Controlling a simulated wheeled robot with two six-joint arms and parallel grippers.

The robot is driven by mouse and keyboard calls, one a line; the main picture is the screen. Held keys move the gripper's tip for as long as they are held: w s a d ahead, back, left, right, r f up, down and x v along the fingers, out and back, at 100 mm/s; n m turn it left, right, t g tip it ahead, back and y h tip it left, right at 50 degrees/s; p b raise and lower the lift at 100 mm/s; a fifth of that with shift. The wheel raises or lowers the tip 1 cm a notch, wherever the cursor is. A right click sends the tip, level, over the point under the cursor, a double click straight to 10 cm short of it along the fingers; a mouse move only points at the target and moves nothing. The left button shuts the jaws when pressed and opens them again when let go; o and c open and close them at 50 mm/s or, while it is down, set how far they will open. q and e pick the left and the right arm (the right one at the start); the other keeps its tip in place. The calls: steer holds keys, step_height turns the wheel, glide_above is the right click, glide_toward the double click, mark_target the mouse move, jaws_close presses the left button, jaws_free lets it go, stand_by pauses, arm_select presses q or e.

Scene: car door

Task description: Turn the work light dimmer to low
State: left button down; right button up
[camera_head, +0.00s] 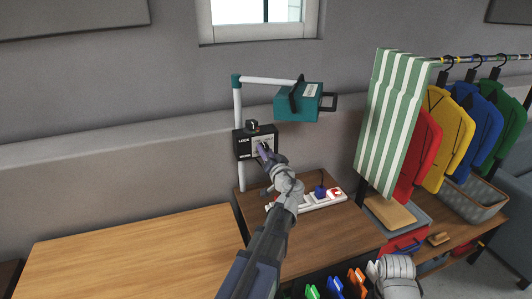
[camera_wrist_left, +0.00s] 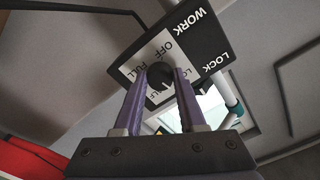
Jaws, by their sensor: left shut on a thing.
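The work light's black control box (camera_head: 241,146) is fixed to a light-coloured post and has a pale dial plate. The teal work light (camera_head: 298,102) hangs from the post's arm. In the left wrist view the box (camera_wrist_left: 212,57) shows the words WORK, OFF, FULL and LOCK; one label is partly hidden by a finger. My left gripper (camera_head: 262,148) is at the dial. The left wrist view shows its purple fingers (camera_wrist_left: 160,88) shut on the round black dimmer knob (camera_wrist_left: 160,75), one on each side. A pale pointer line shows on the knob; its exact setting is hard to read.
A wooden bench (camera_head: 130,255) lies below at left, mostly bare. A white power strip (camera_head: 318,203) sits on the darker table near my left wrist. A green-striped cloth (camera_head: 392,120) and coloured jackets (camera_head: 450,130) hang at right.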

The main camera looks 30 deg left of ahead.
arm_select(q)
steer(key=n, duration=0.6)
steer(key=shift+n, duration=0.4)
stand_by(0.4)
steer(key=shift+c, duration=2.4)
jaws_free()
steer(key=v, duration=0.8)
steer(key=shift+f, duration=0.1)
